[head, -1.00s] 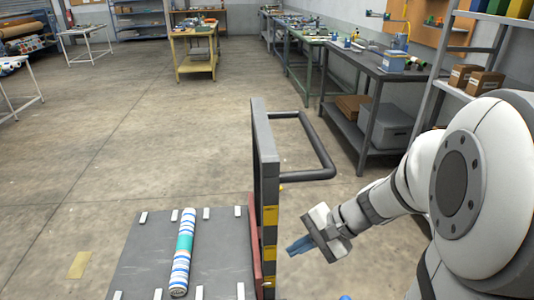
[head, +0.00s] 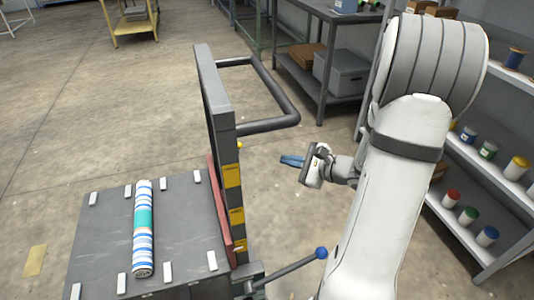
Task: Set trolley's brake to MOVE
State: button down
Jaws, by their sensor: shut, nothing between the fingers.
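The trolley (head: 178,243) stands at the lower left, with a dark flat deck, a grey upright panel (head: 213,90) and a dark push handle (head: 280,100). A lever with a blue ball knob (head: 321,253), which looks like the brake lever, sticks out to the right from the foot of the panel and slants slightly up. Yellow labels (head: 236,215) are on the panel's edge; their text is too small to read. My gripper (head: 291,161) is shut and empty, above and slightly left of the knob in the picture, apart from it, with blue fingertips pointing left towards the panel.
A striped roll (head: 144,230) lies on the deck between small white blocks. Shelves with paint cans (head: 488,149) stand at the right, and a dark workbench (head: 345,80) at the back. The floor left of the trolley is mostly clear.

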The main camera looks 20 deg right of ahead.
jog(key=a+r+x, duration=0.1)
jog(key=r+x, duration=0.1)
jog(key=x, duration=1)
jog(key=shift+s+a, duration=0.2)
jog(key=shift+a, duration=0.3)
jog(key=shift+w+r+b, duration=0.8)
jog(key=shift+w+r, duration=0.05)
